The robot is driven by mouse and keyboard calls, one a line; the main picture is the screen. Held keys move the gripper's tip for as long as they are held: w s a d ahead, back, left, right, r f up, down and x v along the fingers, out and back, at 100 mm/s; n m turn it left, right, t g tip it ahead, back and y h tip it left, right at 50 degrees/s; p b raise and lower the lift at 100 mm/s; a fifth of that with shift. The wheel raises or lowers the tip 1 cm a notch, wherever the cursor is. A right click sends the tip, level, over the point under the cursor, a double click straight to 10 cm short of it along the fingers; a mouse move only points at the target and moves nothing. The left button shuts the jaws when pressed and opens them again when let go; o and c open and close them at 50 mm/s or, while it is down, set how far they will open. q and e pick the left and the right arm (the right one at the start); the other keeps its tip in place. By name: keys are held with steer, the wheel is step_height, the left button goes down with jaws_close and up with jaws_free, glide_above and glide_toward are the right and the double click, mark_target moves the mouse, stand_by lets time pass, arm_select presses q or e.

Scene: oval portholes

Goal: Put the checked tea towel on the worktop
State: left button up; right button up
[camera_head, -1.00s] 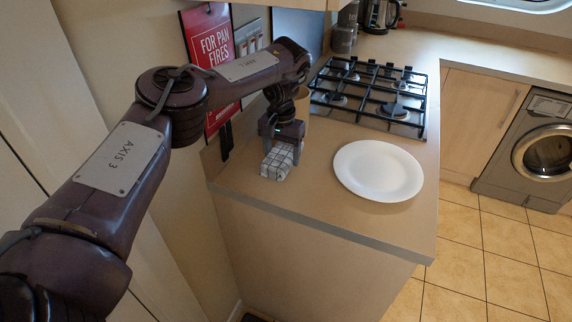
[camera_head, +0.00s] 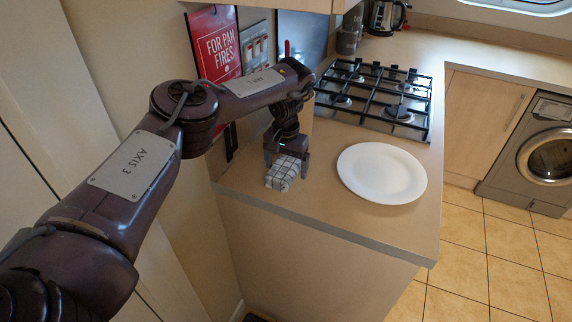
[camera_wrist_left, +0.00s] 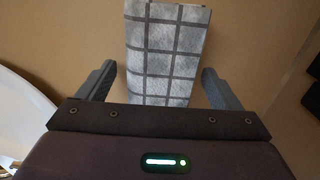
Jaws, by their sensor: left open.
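The checked tea towel (camera_head: 284,174), a folded white-and-grey block with dark grid lines, lies on the worktop (camera_head: 330,212) near its left front edge. My left gripper (camera_head: 287,160) is right above and around it, pointing down. In the left wrist view the towel (camera_wrist_left: 165,55) lies between the two open fingers (camera_wrist_left: 158,80), with a small gap on each side. The gripper hides part of the towel in the head view. My right gripper is not in view.
A white plate (camera_head: 382,173) lies to the right of the towel. A gas hob (camera_head: 375,98) is behind it. A red sign (camera_head: 217,45) hangs on the wall at left. The worktop's front edge is close to the towel; bare worktop lies between towel and plate.

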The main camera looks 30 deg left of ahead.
mark_target(286, 164)
arm_select(q)
steer(key=shift+r, duration=0.1)
step_height(286, 164, up, 3)
steer(key=shift+w+f+b, duration=0.1)
steer(key=shift+b, duration=0.35)
step_height(286, 164, up, 5)
steer(key=shift+p, duration=0.8)
steer(key=shift+f, duration=0.1)
